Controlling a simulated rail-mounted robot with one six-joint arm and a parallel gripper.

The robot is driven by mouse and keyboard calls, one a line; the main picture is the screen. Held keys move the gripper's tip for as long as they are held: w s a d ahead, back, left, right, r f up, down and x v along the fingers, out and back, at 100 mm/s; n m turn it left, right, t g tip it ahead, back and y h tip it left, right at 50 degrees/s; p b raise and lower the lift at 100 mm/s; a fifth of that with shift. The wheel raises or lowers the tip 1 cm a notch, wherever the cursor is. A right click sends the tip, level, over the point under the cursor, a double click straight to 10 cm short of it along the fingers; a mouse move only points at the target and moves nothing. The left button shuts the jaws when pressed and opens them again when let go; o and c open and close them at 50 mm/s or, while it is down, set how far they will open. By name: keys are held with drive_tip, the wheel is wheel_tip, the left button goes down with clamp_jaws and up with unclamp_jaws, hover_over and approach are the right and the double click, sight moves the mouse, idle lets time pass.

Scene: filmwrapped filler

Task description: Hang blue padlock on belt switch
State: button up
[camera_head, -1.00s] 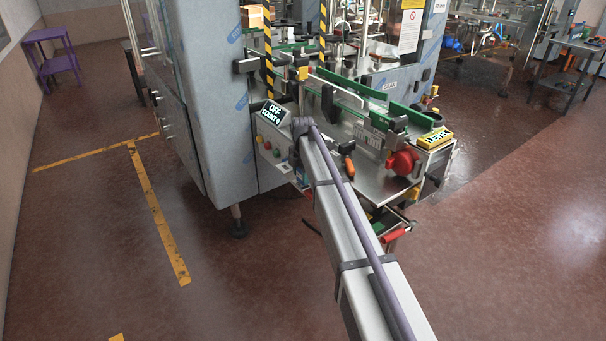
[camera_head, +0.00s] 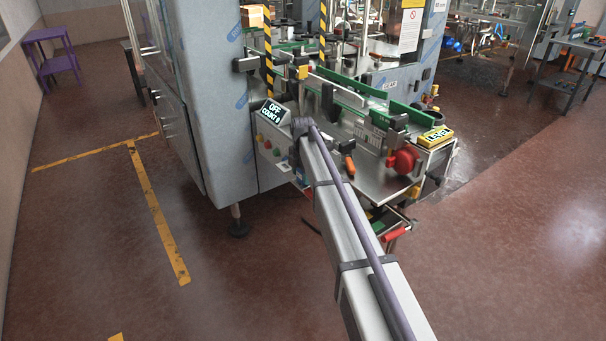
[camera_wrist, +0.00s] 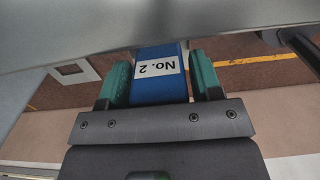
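In the wrist view, a blue padlock (camera_wrist: 160,88) with a white "No. 2" label sits between the two green fingers of my gripper (camera_wrist: 161,84). In the head view, my gripper and the padlock are hidden beyond my arm. A red round knob (camera_head: 402,161) is on the conveyor's front right; I cannot tell whether it is the belt switch.
A display (camera_head: 274,113) reading "OFF COUNT 0" stands left of my arm, above a button panel (camera_head: 268,147). A yellow "LEVER" sign (camera_head: 436,136) is on the right. An orange-handled part (camera_head: 349,166) lies close to my arm.

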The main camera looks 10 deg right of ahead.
drive_tip(key=shift+o, duration=1.4)
drive_tip(key=shift+r, duration=0.1)
wheel_tip(320, 180, up, 11)
drive_tip(key=p, duration=1.1)
drive_tip(key=shift+f+m, duration=0.2)
drive_tip(key=shift+m, duration=0.5)
drive_tip(key=shift+s+m, duration=0.3)
drive_tip(key=shift+m, duration=0.9)
drive_tip(key=s+m, duration=1.9)
drive_tip(key=s, duration=1.8)
drive_tip(key=shift+s, duration=0.3)
